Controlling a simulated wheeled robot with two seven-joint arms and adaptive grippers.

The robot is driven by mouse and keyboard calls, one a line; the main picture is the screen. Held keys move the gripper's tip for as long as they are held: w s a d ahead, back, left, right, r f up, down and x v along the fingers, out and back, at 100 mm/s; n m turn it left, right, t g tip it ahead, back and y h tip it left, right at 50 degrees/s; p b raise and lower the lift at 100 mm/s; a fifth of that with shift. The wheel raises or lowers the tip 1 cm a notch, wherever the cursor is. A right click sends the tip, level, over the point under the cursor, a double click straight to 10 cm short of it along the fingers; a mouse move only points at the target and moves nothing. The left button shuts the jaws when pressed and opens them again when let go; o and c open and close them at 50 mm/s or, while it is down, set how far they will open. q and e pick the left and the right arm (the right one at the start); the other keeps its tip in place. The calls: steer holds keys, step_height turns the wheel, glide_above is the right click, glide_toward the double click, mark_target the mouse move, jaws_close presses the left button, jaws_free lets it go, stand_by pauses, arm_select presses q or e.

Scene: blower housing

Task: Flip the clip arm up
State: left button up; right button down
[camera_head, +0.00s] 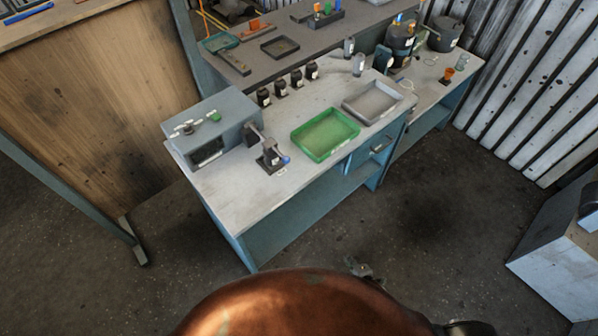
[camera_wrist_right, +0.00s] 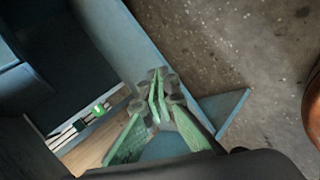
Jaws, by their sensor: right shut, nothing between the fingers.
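A small dark clip device (camera_head: 270,160) with a blue tip stands near the front edge of the worktable, right of a grey box-shaped housing (camera_head: 212,128). A thin grey arm slants from beside the housing to the device; I cannot tell exactly how the clip arm is set. My right gripper (camera_head: 362,268) is low in front of the worktable, apart from the device. In the right wrist view its green-padded fingers (camera_wrist_right: 158,98) are together with nothing between them. My left gripper is not in view.
The worktable (camera_head: 235,195) also holds a green tray (camera_head: 325,134), a grey tray (camera_head: 372,101) and several small black bottles (camera_head: 297,78). A drawer (camera_head: 377,150) is under the right end. A blue frame post (camera_head: 75,200) stands at left. The floor in front is clear.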

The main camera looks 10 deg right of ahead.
steer(key=w+a+r+n+t+y, duration=0.1)
steer(key=w+a+r+n, duration=0.2)
steer(key=r, duration=0.3)
steer(key=w+a+r+n+t+y+b, duration=0.1)
steer(key=w+a+r+n, duration=0.2)
steer(key=r, duration=0.2)
steer(key=w+a+r+n+t+y, duration=0.1)
steer(key=w+a+r+n+t, duration=0.1)
steer(key=w+a+r+n, duration=0.3)
arm_select(q)
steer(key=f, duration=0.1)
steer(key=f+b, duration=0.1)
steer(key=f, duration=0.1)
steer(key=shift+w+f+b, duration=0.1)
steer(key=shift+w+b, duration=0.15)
steer(key=shift+b, duration=0.15)
arm_select(e)
steer(key=a+r+n+t+y, duration=0.1)
steer(key=r+n, duration=0.4)
steer(key=r, duration=0.6)
steer(key=a+r+n+t+y, duration=0.1)
steer(key=a+r+n+y, duration=0.3)
steer(key=r, duration=0.7)
steer(key=shift+s+a+r+n, duration=0.2)
steer(key=shift+s+a+n, duration=0.3)
steer(key=shift+n, duration=0.2)
steer(key=shift+w, duration=0.15)
